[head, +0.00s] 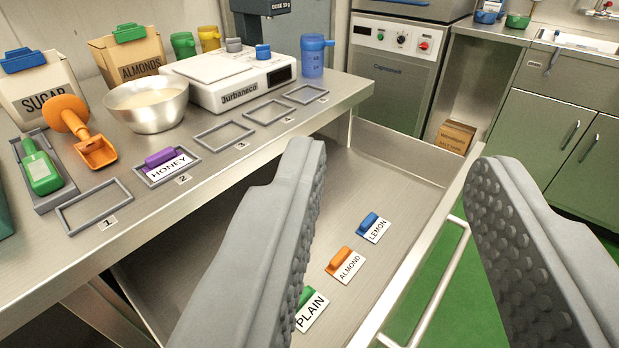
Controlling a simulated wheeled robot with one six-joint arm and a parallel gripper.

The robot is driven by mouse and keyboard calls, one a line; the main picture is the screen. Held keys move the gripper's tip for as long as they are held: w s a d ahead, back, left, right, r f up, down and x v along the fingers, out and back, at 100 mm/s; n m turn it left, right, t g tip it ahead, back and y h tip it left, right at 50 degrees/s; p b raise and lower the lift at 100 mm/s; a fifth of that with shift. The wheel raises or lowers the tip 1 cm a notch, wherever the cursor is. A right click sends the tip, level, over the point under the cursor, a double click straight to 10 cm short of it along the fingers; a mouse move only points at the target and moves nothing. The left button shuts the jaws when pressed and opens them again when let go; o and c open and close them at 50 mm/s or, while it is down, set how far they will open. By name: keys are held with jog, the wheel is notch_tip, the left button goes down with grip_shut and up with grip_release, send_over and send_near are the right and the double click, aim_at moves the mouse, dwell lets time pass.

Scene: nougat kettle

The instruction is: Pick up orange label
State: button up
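The orange label (346,264), a white card reading ALMOND with an orange grip, lies flat in the open drawer (392,183). It sits between the blue LEMON label (373,228) and the green PLAIN label (311,312), all in a slanting row. My gripper (400,165) is open, with its two grey fingers wide apart and nothing between them. In the picture the orange label shows between the fingers, right of the left finger. The left finger hides part of the drawer and the edge of the PLAIN label.
The steel counter (225,170) on the left holds numbered frames, with a purple HONEY label (167,163) in frame 2. A bowl (148,105), a scale (228,78) and an orange scoop (82,130) stand behind. The drawer's handle rail (440,284) runs along its right side.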

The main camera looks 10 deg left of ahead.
jog(key=w+f+m+g, duration=0.2)
jog(key=w+f+g, duration=0.55)
jog(key=w, duration=0.55)
jog(key=m+g, duration=0.4)
jog(key=g, duration=0.6)
send_near(339, 257)
notch_tip(339, 257, down, 3)
jog(key=shift+s+f, duration=0.1)
jog(key=shift+s, duration=0.05)
jog(key=shift+f, duration=2.65)
grip_shut()
